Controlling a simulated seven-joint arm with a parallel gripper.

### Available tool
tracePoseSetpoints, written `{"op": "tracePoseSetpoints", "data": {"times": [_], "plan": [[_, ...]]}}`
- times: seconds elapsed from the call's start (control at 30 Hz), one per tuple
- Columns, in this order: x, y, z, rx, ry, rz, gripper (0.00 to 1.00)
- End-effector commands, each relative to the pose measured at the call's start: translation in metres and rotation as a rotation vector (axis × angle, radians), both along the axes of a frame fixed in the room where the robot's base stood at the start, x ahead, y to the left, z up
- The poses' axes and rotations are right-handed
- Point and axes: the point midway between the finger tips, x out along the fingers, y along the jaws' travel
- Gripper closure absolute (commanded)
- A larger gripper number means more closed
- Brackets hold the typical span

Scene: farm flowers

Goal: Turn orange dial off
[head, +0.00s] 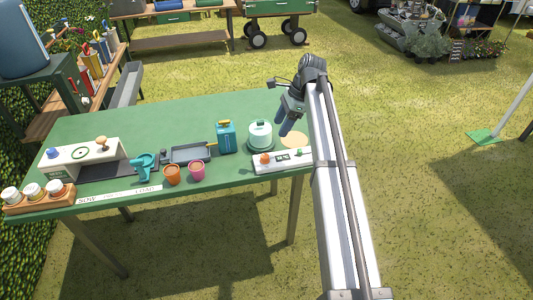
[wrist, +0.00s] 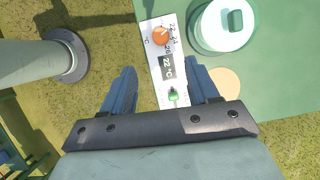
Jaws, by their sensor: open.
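The orange dial (head: 265,158) sits at the left end of a white control panel (head: 288,165) on the green table's front right edge. In the wrist view the orange dial (wrist: 162,39) is near the top of the panel (wrist: 154,14), with printed numbers around it and a white mark on it. The panel also has a dark display reading about 22 °C and a green knob (wrist: 173,95). My gripper (head: 284,124) is above the table's right side, pointing down. In the wrist view its blue fingers (wrist: 164,84) are spread apart on either side of the panel, empty and not touching the dial.
A white-lidded round container (head: 260,136) stands just behind the panel, beside a blue can (head: 225,137). Orange (head: 171,174) and pink (head: 196,171) pots stand left of the panel. A tan disc (head: 294,141) lies nearby. The table's back middle is clear.

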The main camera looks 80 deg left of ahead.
Motion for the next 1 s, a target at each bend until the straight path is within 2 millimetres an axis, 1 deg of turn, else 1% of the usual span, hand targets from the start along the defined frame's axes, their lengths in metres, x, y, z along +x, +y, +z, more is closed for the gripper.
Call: {"op": "tracePoseSetpoints", "data": {"times": [0.13,0.23,0.7,0.9,1.0], "plan": [[-0.002,0.000,-0.006,-0.008,0.001,-0.022,0.40],[-0.006,0.000,-0.015,-0.008,0.000,-0.022,0.40],[-0.037,0.002,-0.090,-0.008,0.000,-0.019,0.40],[-0.047,0.003,-0.114,-0.007,-0.001,-0.019,0.40],[-0.050,0.004,-0.121,-0.007,-0.001,-0.019,0.40]]}}
